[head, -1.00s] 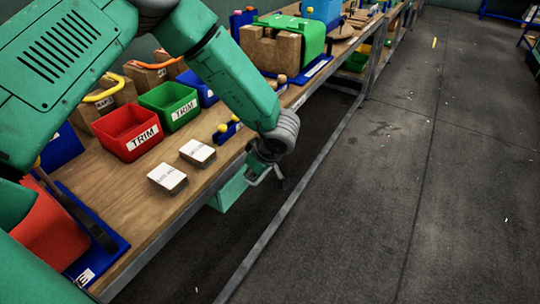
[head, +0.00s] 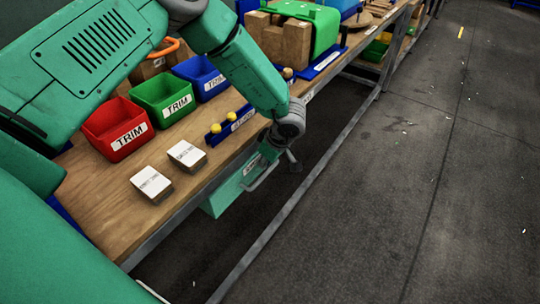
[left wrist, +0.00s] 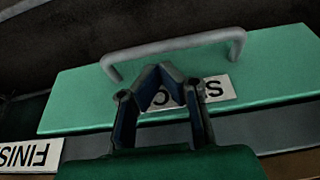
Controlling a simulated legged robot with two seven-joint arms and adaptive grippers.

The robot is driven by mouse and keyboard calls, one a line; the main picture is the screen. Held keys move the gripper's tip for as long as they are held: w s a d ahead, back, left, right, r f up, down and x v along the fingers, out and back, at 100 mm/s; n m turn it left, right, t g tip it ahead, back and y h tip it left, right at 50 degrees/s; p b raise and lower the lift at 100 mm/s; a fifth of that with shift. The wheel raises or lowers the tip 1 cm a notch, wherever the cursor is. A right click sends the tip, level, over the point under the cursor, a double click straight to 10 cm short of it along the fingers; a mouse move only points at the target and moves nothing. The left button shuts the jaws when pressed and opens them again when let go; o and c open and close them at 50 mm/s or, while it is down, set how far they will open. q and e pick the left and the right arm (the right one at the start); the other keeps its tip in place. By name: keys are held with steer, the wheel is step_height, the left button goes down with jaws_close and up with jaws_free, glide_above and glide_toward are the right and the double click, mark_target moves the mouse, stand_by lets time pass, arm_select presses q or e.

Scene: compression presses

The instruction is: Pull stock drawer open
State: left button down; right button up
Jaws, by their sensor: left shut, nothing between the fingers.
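The stock drawer (head: 222,203) is a green box under the bench's front edge, with a grey bar handle (head: 262,178) and a white label. In the left wrist view, the drawer front (left wrist: 85,98) lies across the picture with the handle (left wrist: 180,44) above my fingertips. My left gripper (head: 293,163) is close to the handle, at its far end in the head view. Its fingers (left wrist: 160,74) are shut with nothing between them and cover part of the label. They do not grip the handle; whether they touch the drawer is unclear. My right gripper is not in view.
On the wooden bench (head: 105,215) stand a red bin (head: 115,128), a green bin (head: 163,98) and a blue bin (head: 200,77), plus two white-topped blocks (head: 168,170) and a blue holder (head: 231,123). A metal rail (head: 300,190) runs low along the bench. The floor (head: 400,200) at right is clear.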

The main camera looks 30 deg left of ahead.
arm_select(q)
steer(key=shift+x, duration=0.95)
steer(key=s+d, duration=0.2)
steer(key=d, duration=2.3)
steer(key=shift+r, duration=0.1)
